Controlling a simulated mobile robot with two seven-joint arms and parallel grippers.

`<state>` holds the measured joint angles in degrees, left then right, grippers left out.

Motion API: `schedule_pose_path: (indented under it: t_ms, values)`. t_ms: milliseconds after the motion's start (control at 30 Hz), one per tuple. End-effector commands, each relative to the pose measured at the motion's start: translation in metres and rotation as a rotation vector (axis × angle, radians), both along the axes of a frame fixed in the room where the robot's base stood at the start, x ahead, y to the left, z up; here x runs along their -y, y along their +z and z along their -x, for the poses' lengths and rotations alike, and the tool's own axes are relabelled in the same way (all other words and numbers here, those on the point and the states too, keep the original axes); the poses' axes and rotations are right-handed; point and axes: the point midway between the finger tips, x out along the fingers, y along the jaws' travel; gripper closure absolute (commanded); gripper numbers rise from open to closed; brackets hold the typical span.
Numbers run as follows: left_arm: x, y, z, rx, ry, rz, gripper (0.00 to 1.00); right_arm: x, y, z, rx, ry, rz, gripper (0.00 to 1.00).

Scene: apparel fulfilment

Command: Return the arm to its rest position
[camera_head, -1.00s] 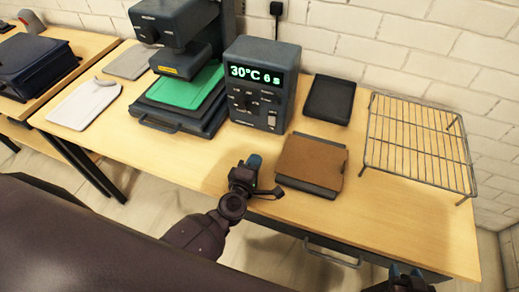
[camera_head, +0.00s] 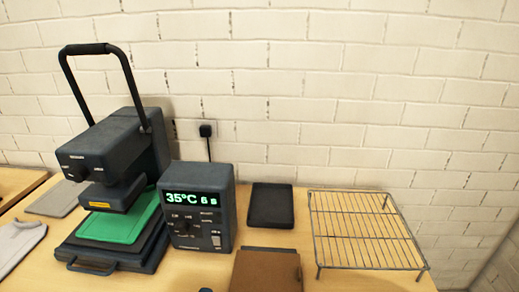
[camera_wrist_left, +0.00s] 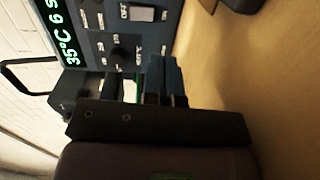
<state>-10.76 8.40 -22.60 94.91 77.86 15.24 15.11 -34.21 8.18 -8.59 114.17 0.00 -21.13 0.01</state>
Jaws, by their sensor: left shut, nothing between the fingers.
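My left gripper (camera_wrist_left: 163,62) is shut and empty in the left wrist view, its two blue-grey fingers side by side. It is near the front of the control box (camera_wrist_left: 125,30), seen sideways there, with wood tabletop to the right. In the head view only a small dark tip, which looks like my left gripper (camera_head: 205,290), shows at the bottom edge, in front of the control box (camera_head: 200,207). The rest of the left arm is out of the head view. My right gripper is in neither view.
A heat press (camera_head: 125,150) with a tall handle and green pad (camera_head: 120,218) stands left of the control box, which reads 35°C. A black tray (camera_head: 271,205), brown board (camera_head: 266,270) and wire rack (camera_head: 365,230) lie to the right. A brick wall is behind.

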Motion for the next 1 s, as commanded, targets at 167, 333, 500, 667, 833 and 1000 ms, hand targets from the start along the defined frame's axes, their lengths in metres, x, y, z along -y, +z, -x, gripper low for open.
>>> schedule_pose_path:
  t_ms: [167, 333, 500, 667, 833, 1000]
  values:
    - [0.016, 0.022, 0.015, 0.03, -0.172, -0.146, 1.0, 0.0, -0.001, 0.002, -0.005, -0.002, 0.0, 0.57]
    - [0.029, 0.039, 0.039, 0.03, -0.371, -0.364, 1.0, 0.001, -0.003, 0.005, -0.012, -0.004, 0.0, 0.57]
    - [0.028, 0.045, 0.068, -0.027, -0.542, -0.607, 1.0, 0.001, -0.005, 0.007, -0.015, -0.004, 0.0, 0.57]
    - [0.012, 0.044, 0.099, -0.138, -0.673, -0.838, 1.0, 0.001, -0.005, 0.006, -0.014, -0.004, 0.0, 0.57]
    - [-0.021, 0.042, 0.135, -0.32, -0.779, -1.065, 1.0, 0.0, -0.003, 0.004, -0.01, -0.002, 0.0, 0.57]
    - [-0.054, 0.045, 0.167, -0.51, -0.836, -1.214, 1.0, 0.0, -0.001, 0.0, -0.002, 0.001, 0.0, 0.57]
